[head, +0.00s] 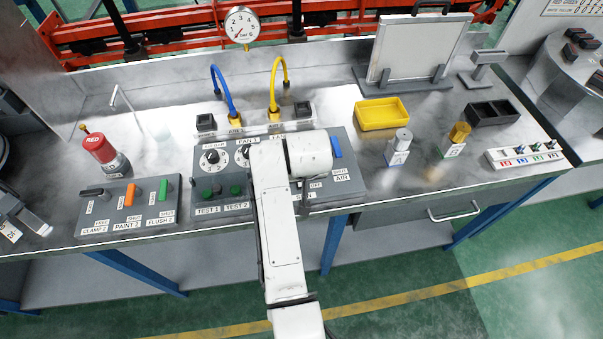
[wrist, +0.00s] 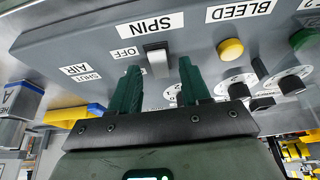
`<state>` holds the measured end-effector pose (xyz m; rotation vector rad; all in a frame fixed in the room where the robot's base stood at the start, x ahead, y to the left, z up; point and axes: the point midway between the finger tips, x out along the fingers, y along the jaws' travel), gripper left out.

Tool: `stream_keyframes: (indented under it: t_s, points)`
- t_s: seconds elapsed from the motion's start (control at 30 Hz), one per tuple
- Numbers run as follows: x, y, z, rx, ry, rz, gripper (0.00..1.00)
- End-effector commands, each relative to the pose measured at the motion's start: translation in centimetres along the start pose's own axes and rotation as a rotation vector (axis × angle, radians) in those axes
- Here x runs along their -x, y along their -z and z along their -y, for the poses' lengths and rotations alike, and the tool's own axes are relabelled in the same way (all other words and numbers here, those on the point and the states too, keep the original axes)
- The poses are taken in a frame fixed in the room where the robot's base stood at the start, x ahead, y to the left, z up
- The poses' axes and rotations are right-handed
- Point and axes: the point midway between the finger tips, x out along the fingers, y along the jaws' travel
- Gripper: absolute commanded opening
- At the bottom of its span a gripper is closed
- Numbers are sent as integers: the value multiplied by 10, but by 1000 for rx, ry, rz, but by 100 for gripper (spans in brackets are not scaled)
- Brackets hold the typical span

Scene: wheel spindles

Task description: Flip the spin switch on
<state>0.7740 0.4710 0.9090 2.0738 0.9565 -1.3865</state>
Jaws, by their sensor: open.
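The spin switch (wrist: 157,60) is a pale lever in a dark slot on the grey control panel (head: 353,160), beside the SPIN and OFF labels in the wrist view. In the head view my white arm covers it. My gripper (wrist: 159,69) is open and empty, its two green fingers pointing at the panel. In the wrist view the switch shows between the fingertips; I cannot tell whether either finger touches it. My gripper is hidden behind my arm in the head view.
Near the switch are a yellow button (wrist: 230,49), dark knobs (wrist: 291,84) and a blue air lever (head: 336,147). Blue (head: 224,86) and yellow (head: 274,86) hoses rise behind the panel. A yellow tray (head: 381,124) stands right; a clamp and paint panel (head: 126,220) lies left.

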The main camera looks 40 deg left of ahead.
Motion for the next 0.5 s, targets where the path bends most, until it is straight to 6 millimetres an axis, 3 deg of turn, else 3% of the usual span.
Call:
stream_keyframes:
  t_s: [0.27,0.5]
  points:
    - [-1,0,0,0,0,-1,47]
    - [-1,0,0,0,0,0,25]
